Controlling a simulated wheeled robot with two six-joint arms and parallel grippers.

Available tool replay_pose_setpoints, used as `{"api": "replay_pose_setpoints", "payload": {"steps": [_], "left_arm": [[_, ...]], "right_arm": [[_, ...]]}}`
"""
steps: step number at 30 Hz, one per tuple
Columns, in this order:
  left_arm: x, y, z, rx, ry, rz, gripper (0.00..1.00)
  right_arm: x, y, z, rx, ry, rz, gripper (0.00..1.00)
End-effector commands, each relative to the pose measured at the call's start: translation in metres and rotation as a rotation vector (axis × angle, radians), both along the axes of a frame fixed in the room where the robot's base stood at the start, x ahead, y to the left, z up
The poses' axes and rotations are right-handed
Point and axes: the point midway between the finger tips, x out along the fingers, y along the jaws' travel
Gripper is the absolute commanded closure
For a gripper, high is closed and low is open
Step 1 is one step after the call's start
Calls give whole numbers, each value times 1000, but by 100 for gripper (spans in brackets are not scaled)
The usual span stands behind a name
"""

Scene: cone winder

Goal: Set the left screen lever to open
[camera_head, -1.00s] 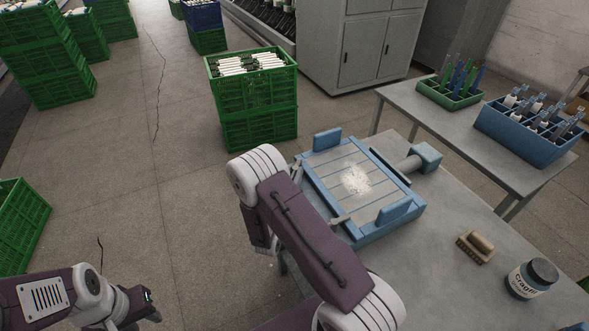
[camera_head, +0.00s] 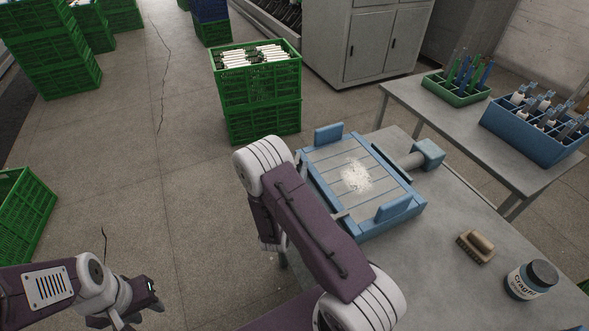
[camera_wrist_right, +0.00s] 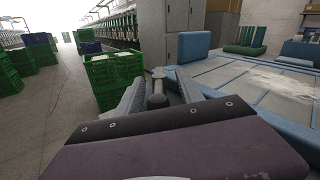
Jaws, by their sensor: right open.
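The blue-framed screen unit (camera_head: 391,216) lies on the grey table, with white powder on its slatted top. In the right wrist view its blue edge (camera_wrist_right: 235,108) runs along the right. A grey lever with a round knob (camera_wrist_right: 158,74) stands upright there, between the fingers of my right gripper (camera_wrist_right: 160,92). The fingers are open, one on each side of the lever; I cannot tell whether either touches it. In the head view my right arm hides this gripper. My left gripper (camera_head: 138,298) is over the floor at lower left, away from the unit.
A brush (camera_head: 476,245) and a dark-lidded jar (camera_head: 531,279) lie to the right on the table. Green crates (camera_head: 262,115) stand beyond the unit. A second table (camera_head: 440,118) holds a green tray (camera_head: 457,90) and a blue bin (camera_head: 528,143). Open floor lies left.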

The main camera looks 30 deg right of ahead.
Motion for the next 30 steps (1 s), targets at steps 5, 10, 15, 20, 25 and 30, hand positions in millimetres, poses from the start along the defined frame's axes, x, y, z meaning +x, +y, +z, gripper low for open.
{"api": "replay_pose_setpoints", "payload": {"steps": [5,10,15,20,25,30], "left_arm": [[0,0,0,0,0,0,64],[0,0,-1,0,0,0,64],[0,0,-4,0,0,0,64],[0,0,-6,0,0,0,64],[0,0,-6,0,0,0,64],[0,0,-6,0,0,0,64]], "right_arm": [[0,0,0,1,0,1,56],[-8,8,-1,0,2,4,56],[-32,30,-1,0,3,9,56],[-54,47,-1,-1,2,7,56],[-67,57,0,0,1,3,56],[-70,58,0,1,-1,0,56]]}}
